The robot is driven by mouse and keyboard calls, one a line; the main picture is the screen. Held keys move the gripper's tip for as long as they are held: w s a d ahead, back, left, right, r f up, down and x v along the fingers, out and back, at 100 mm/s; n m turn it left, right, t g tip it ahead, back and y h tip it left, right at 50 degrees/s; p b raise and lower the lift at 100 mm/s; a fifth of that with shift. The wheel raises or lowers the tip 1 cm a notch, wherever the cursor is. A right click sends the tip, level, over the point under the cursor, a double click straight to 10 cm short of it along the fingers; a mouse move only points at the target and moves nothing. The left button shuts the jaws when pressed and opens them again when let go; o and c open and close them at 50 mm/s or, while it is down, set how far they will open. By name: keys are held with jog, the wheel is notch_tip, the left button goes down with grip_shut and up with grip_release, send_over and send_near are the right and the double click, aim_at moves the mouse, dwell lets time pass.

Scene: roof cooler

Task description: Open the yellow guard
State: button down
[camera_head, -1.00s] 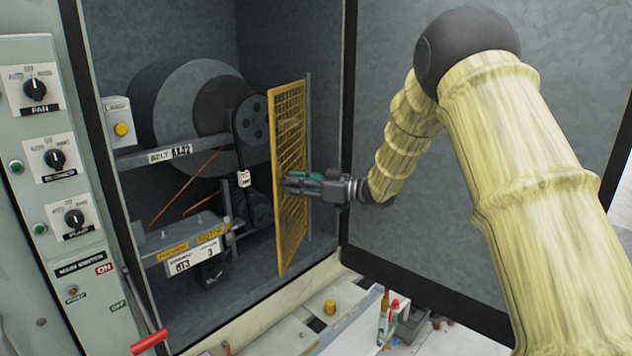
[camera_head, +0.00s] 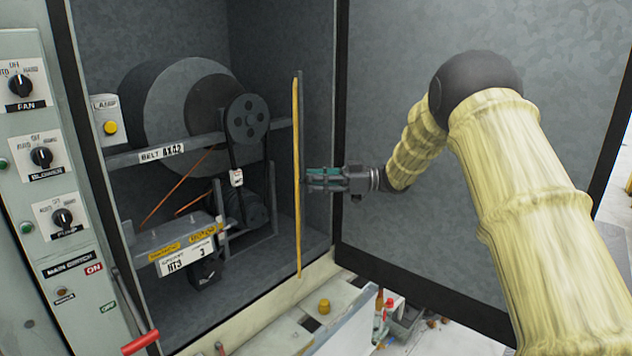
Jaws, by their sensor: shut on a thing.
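The yellow guard (camera_head: 297,190) is a mesh panel that stands upright at the right side of the cabinet opening. I see it nearly edge-on, as a thin yellow strip, so its mesh face is hidden. It stands swung out from the belt and pulleys (camera_head: 246,122), which are exposed to its left. My gripper (camera_head: 310,180) comes from the right and is shut at the guard's middle height. Its fingertips meet the guard's edge, and the exact grip is too small to make out.
A dark grey cabinet door (camera_head: 470,160) stands open behind my arm. A control panel (camera_head: 40,190) with knobs is at the left, with a red-handled lever (camera_head: 138,343) below. A yellow knob (camera_head: 324,306) and a tray with bottles (camera_head: 383,303) are in front of the cabinet.

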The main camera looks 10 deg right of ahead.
jog(key=shift+r, duration=0.15)
jog(key=c, duration=1.2)
grip_release()
jog(key=shift+w, duration=0.1)
notch_tip(320, 180, up, 10)
